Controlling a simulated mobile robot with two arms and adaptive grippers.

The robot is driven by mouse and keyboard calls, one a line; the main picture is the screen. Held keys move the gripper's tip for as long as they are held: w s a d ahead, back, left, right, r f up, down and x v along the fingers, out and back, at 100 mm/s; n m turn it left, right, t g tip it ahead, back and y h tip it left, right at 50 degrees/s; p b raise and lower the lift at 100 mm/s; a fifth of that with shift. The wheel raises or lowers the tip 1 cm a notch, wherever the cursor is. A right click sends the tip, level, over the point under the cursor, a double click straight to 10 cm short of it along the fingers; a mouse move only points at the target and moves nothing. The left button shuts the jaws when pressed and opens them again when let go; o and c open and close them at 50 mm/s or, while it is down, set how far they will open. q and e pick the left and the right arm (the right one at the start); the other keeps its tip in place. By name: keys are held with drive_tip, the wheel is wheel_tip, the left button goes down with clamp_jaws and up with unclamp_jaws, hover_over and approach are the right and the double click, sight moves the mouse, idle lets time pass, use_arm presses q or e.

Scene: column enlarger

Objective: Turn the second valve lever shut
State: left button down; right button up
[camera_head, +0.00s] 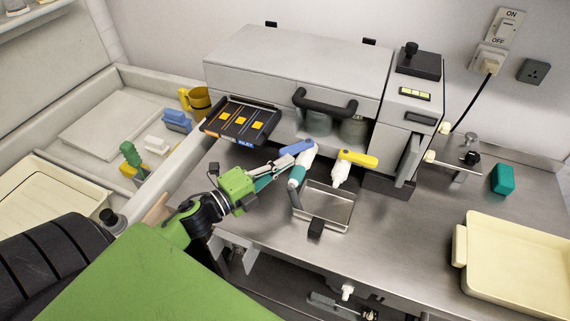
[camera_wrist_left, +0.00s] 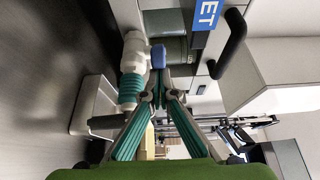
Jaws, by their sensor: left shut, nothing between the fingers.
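Two valves with white bodies hang below the front of the grey machine. One has a blue lever (camera_head: 296,146) and a teal band (camera_head: 298,171); the other has a yellow lever (camera_head: 358,158) pointing right. I cannot tell which is the second. My left gripper (camera_head: 291,161) reaches in from the left, shut and empty, close beside the blue-levered valve. In the left wrist view its fingertips (camera_wrist_left: 158,84) meet just below the blue lever (camera_wrist_left: 158,56), with the white valve body (camera_wrist_left: 134,55) at their left; contact is unclear. My right gripper is out of view.
A metal drip tray (camera_head: 328,208) stands under the valves. A black tray (camera_head: 238,122) with yellow squares juts out above my left gripper. The machine's black handle (camera_head: 325,102) is behind the levers.

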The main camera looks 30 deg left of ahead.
sight(280, 150)
use_arm(q)
drive_tip(key=shift+a+h, duration=0.2)
drive_tip(key=shift+h, duration=0.1)
drive_tip(key=shift+w+a+m+g+h+b, duration=0.3)
drive_tip(key=shift+a+m+h+b, duration=0.15)
drive_tip(key=shift+a, duration=0.15)
drive_tip(key=shift+w+a+m+g+h+b, duration=0.25)
drive_tip(key=shift+w+a+m+h+b, duration=0.1)
drive_tip(key=shift+a+h, duration=0.25)
drive_tip(key=shift+w+a+m+g+h+b, duration=0.3)
drive_tip(key=shift+a+m+h+b, duration=0.1)
drive_tip(key=shift+a, duration=0.25)
